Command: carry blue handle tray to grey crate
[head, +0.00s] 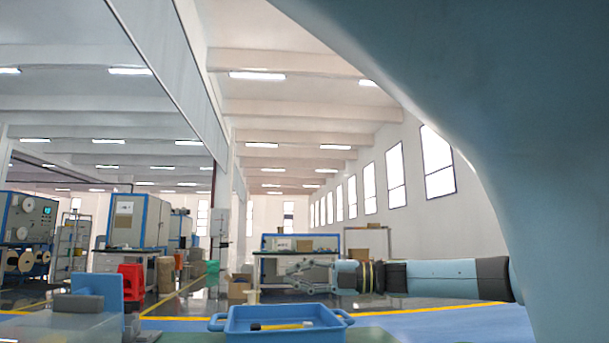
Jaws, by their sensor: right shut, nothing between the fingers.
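The blue tray (235,328) has a handle at each side and stands at the bottom centre, its lower part cut off by the frame edge. A yellow and black tool (275,326) lies in it. My right gripper (292,272) comes in from the right and is above and behind the tray in the picture, apart from it. Its fingers are shut and empty, pointing left. My left gripper is not in view. I cannot make out a grey crate for certain.
A grey block-like fixture with a blue upright plate (110,291) stands at the lower left, near the tray. A red chair-like object (131,284), cardboard boxes (238,288) and a workbench (300,246) are farther back. Yellow-lined floor (420,312) lies open at right.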

